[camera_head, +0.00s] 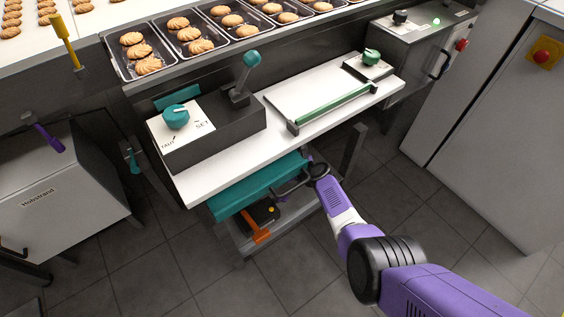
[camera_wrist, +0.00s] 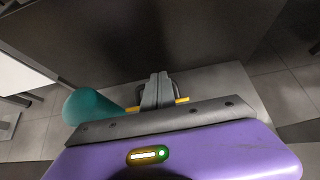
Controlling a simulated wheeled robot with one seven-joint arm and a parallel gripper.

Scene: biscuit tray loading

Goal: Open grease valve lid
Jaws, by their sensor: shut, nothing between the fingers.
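A teal panel (camera_head: 258,187), which looks like the lid, slopes under the front edge of the white worktop. Beneath it, a dark unit with an orange lever (camera_head: 258,233) shows on a low shelf. My gripper (camera_head: 312,170) is at the right end of the teal panel, its fingers mostly hidden there. In the wrist view my gripper (camera_wrist: 158,88) is shut, with its grey fingers together and empty. A teal rounded piece (camera_wrist: 94,107) is just left of the fingers, and a yellow bar (camera_wrist: 182,100) shows behind them. I cannot tell whether the fingers touch either.
The white worktop (camera_head: 225,172) above carries a dark box with a teal SET knob (camera_head: 176,116), a teal-topped lever (camera_head: 252,58) and a green bar (camera_head: 345,105). Biscuit trays (camera_head: 140,50) line the back. A grey cabinet (camera_head: 490,120) stands right. Tiled floor is open in front.

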